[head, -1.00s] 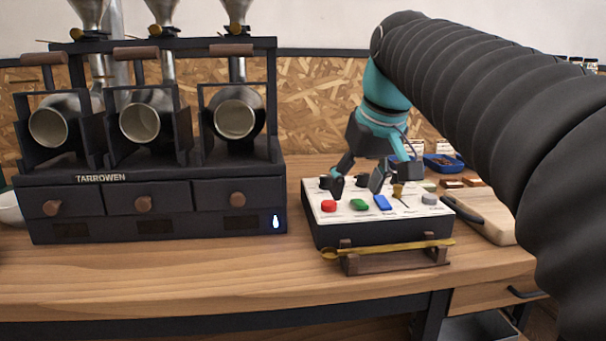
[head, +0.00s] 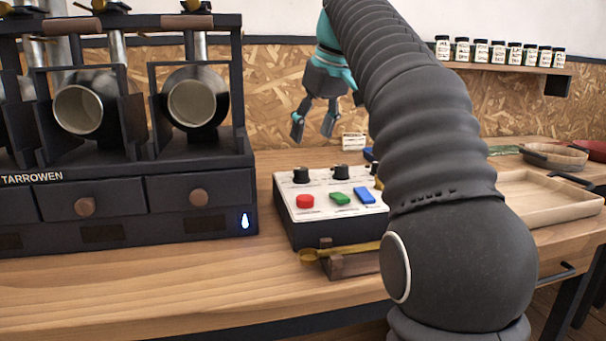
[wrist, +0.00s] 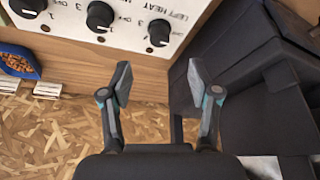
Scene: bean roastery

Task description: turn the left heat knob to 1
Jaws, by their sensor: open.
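The control box (head: 296,234) stands on the bench with a white top panel. The left heat knob (head: 301,174) is the black knob at its back left corner. In the wrist view the left heat knob (wrist: 160,32) is at the top middle, beside the printed words LEFT HEAT, which appear inverted. I cannot surely read its setting. My gripper (head: 313,124) is open and empty, above and behind the box, apart from the knob. In the wrist view my gripper (wrist: 160,82) has its fingers spread, below the knob in the picture.
Another black knob (head: 341,172) sits to the right. Red (head: 305,202), green (head: 340,198) and blue (head: 364,195) controls line the panel front. The dark roaster (head: 150,165) stands close left. A gold spoon (head: 340,251) lies on a rack in front. A wooden tray (head: 540,215) is right.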

